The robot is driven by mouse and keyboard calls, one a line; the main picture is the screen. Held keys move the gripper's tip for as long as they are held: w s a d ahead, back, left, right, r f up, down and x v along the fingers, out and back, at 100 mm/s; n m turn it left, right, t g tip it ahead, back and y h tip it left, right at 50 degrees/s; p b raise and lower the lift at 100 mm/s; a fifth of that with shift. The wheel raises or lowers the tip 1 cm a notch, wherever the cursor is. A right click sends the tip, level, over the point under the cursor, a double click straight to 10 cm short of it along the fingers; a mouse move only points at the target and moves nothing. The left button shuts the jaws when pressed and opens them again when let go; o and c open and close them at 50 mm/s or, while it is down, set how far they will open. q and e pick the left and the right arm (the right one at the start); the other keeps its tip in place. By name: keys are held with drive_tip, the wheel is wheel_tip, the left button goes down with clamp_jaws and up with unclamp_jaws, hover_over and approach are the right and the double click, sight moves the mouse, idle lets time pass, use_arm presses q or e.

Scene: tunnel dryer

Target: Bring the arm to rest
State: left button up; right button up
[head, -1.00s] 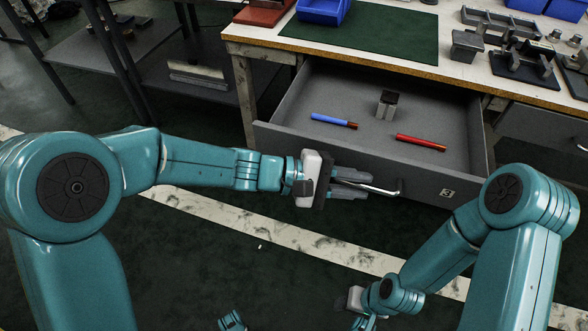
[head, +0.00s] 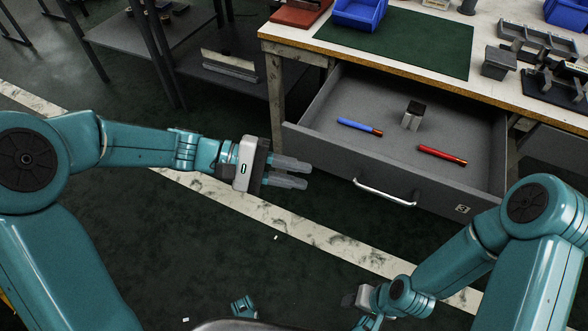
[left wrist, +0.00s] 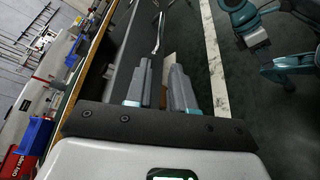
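My left gripper (head: 307,175) is open and empty, with its two fingers apart and pointing right over the dark floor. It is clear of the drawer handle (head: 385,192), to its left in the head view. The left wrist view shows the same two fingers (left wrist: 160,70) with a gap and nothing between them; the handle (left wrist: 159,34) is beyond them. My right gripper (head: 358,298) is low at the bottom of the head view, too small and partly hidden to read its fingers. The drawer (head: 330,149) stands pulled out under the workbench.
A blue marker (head: 358,126), a red marker (head: 441,154) and a small dark block (head: 412,115) are in the drawer. The workbench (head: 290,40) has a green mat (head: 410,40) and blue bin (head: 360,12). A dark shelf stands back left. The floor below my left gripper is clear.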

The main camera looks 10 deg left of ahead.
idle(0.3)
use_arm(q)
drive_tip(key=s+a+f+m+y, duration=0.2)
drive_tip(key=s+f+y, duration=0.25)
drive_tip(key=f, duration=0.65)
drive_tip(key=s+a+f+m+y, duration=0.1)
drive_tip(key=s+a+f+y, duration=0.3)
drive_tip(key=f, duration=0.7)
drive_tip(key=s+f+m+y, duration=0.25)
drive_tip(key=s+f, duration=0.35)
drive_tip(key=f, duration=0.5)
wheel_tip(320, 180, up, 26)
drive_tip(key=p, duration=2.6)
drive_tip(key=shift+w+d+g, duration=0.15)
drive_tip(key=shift+d+g, duration=0.1)
drive_tip(key=shift+g, duration=0.05)
